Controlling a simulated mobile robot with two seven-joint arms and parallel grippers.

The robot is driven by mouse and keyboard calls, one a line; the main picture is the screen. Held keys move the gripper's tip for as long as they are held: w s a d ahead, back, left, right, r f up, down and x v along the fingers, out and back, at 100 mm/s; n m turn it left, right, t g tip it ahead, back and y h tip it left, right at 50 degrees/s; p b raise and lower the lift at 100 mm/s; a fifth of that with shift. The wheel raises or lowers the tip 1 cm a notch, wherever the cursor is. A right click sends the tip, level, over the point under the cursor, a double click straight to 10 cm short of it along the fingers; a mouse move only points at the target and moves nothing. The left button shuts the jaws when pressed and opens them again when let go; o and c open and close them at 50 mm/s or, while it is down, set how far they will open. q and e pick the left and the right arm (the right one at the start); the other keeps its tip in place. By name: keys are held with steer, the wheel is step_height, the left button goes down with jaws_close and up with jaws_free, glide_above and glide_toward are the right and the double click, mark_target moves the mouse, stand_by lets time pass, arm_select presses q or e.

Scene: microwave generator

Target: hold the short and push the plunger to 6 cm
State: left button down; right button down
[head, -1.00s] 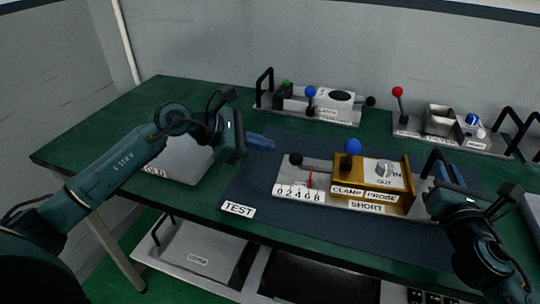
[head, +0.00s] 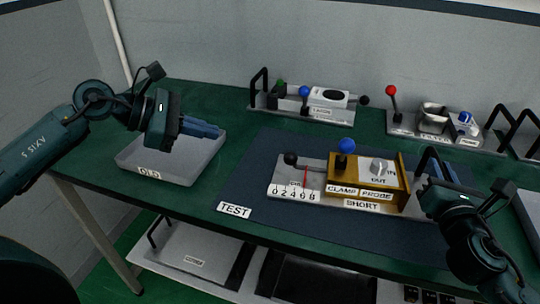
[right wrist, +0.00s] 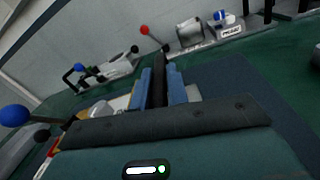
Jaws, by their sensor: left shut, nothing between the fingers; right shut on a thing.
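The SHORT fixture has a white base (head: 321,201) on the dark mat, with a brass box and a blue ball knob (head: 346,146). The plunger's black ball knob (head: 290,158) sticks out to the left on a rod. A red pointer (head: 305,177) stands by the 0-to-8 scale (head: 291,193), close to the 6. My right gripper (head: 436,167) is shut on the fixture's black handle at its right end; the right wrist view shows the handle (right wrist: 159,72) between blue fingers. My left gripper (head: 203,127) is shut and empty, in the air left of the plunger knob, apart from it.
A grey tray marked OLD (head: 180,170) lies below my left gripper. A TEST label (head: 234,210) is at the mat's front left. Other fixtures stand along the back: one with a blue knob (head: 304,91), one with a red knob (head: 391,90). The mat left of the plunger is clear.

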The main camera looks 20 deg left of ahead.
steer(key=c, duration=1.6)
jaws_free()
steer(key=shift+f, duration=0.4)
steer(key=o, duration=0.3)
steer(key=shift+r, duration=0.25)
